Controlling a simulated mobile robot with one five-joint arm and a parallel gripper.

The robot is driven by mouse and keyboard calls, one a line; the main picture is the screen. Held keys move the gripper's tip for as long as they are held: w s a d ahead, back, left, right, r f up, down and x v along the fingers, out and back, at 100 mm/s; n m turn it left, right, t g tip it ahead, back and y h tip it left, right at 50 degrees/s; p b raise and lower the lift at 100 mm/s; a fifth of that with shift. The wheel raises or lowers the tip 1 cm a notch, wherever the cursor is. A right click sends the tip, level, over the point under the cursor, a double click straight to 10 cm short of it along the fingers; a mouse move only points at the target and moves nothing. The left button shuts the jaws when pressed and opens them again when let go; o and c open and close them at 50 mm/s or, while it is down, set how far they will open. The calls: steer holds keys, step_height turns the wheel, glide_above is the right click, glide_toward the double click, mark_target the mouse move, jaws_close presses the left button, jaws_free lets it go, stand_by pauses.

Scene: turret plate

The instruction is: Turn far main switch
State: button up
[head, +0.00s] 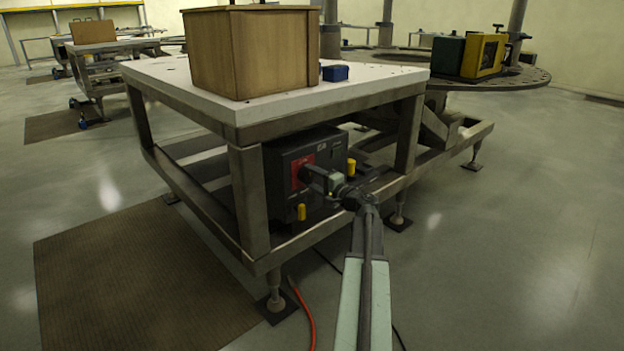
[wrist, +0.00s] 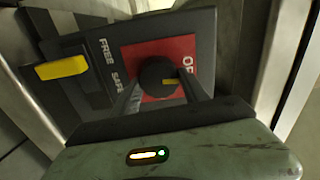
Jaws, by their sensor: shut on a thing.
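The main switch is a black round knob (wrist: 158,77) with a yellow mark, on a red plate (wrist: 190,52) of a dark control box (head: 285,150). The box sits under the white-topped table. In the wrist view the yellow mark points right. My gripper (wrist: 162,92) is shut on the knob, one finger on each side. In the head view my gripper (head: 308,176) reaches the red plate (head: 298,168) and hides the knob.
A yellow lever (wrist: 62,68) stands beside the words FREE and SAFE. The table frame (head: 250,195) has legs close around the box. A wooden crate (head: 250,55) and a blue block (head: 335,73) are on top. A red hose (head: 305,315) lies on the floor.

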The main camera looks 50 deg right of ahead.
steer(key=shift+n, duration=0.6)
steer(key=o, duration=1.4)
steer(key=s, duration=0.7)
steer(key=shift+s+a, duration=0.3)
steer(key=shift+s, duration=0.1)
